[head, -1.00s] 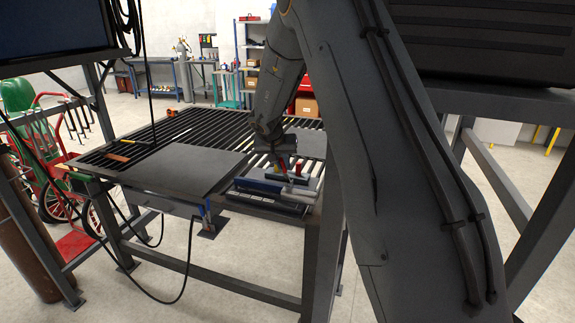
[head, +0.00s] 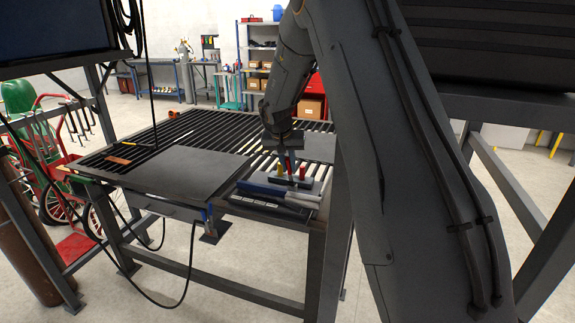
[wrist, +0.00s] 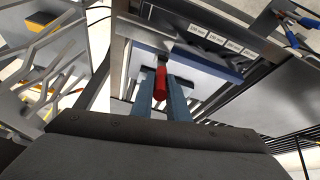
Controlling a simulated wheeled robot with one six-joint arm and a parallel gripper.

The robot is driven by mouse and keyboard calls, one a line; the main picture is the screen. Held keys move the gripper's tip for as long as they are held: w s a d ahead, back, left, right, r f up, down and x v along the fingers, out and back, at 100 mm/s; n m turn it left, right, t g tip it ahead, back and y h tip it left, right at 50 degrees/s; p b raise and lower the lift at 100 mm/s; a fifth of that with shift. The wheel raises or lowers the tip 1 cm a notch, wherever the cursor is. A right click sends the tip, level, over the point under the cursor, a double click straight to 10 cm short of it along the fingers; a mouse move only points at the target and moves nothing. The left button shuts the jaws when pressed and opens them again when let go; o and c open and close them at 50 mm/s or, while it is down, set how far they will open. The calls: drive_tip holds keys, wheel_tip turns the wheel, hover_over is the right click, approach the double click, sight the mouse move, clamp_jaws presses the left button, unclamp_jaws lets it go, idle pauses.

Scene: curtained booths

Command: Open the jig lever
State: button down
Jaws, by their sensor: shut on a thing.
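The jig (head: 279,189) is a low blue and grey fixture at the front right of the slatted table. Its red lever handle (wrist: 161,80) stands between my gripper's two grey-blue fingers (wrist: 160,104) in the wrist view. My gripper (head: 291,172) is shut on that handle, just above the jig, in the head view. Small red and yellow parts show around the fingers there. The lever's lower end and pivot are hidden by the fingers and the jig body, so its exact angle is hard to tell.
A dark flat plate (head: 185,172) lies left of the jig on the slatted table (head: 190,130). A label strip (wrist: 215,38) shows beside the jig. A hose or cable hangs at the table's left front. A dark frame stands close on the right.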

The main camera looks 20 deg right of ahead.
drive_tip(key=c, duration=1.7)
unclamp_jaws()
drive_tip(key=shift+d, duration=0.1)
drive_tip(key=shift+b+v, duration=1.15)
drive_tip(key=shift+v, duration=2.8)
